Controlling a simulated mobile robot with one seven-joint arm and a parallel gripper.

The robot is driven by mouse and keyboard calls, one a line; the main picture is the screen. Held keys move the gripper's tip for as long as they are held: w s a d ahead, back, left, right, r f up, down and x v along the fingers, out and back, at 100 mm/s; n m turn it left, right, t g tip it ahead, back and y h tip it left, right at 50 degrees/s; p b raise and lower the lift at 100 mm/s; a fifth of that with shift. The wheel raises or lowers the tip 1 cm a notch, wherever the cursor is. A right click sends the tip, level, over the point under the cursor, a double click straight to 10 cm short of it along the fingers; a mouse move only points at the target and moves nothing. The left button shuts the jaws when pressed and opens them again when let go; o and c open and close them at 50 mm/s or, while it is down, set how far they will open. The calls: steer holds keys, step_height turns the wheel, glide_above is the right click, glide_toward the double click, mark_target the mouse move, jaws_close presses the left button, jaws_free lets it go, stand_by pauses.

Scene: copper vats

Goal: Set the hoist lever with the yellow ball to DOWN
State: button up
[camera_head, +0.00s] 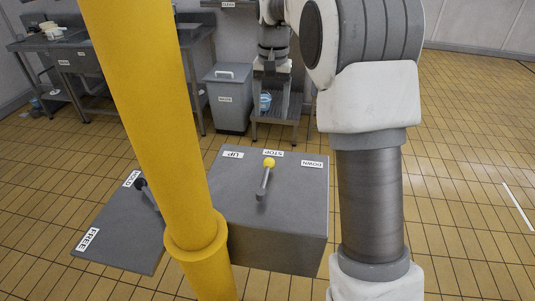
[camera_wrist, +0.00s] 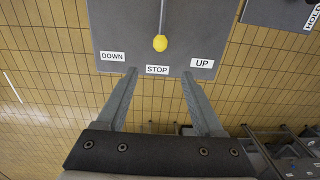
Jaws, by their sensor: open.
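The hoist lever is a thin grey rod with a yellow ball (camera_head: 269,163) on top of a grey box (camera_head: 290,203). Its ball points at the STOP label (camera_head: 273,153), between UP (camera_head: 233,155) on the left and DOWN (camera_head: 312,164) on the right. In the wrist view the yellow ball (camera_wrist: 160,43) is centred, with DOWN (camera_wrist: 112,57) on the left and UP (camera_wrist: 202,63) on the right. My gripper (camera_wrist: 159,73) is open and empty; its fingers straddle the STOP label in that view, and the ball shows beyond the fingertips, untouched.
A thick yellow post (camera_head: 160,130) stands in front and hides part of a lower grey panel (camera_head: 118,235) with a dark-knobbed lever (camera_head: 141,184) and HOLD and FREE labels. A grey bin (camera_head: 228,98) and metal tables stand behind. The tiled floor at right is mostly open.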

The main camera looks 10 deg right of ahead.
mark_target(269, 158)
step_height(269, 158, down, 17)
steer(key=shift+a+f+b, duration=0.1)
steer(key=shift+a+b, duration=0.05)
steer(key=shift+b, duration=0.3)
steer(key=shift+c, duration=0.2)
jaws_close()
stand_by(1.2)
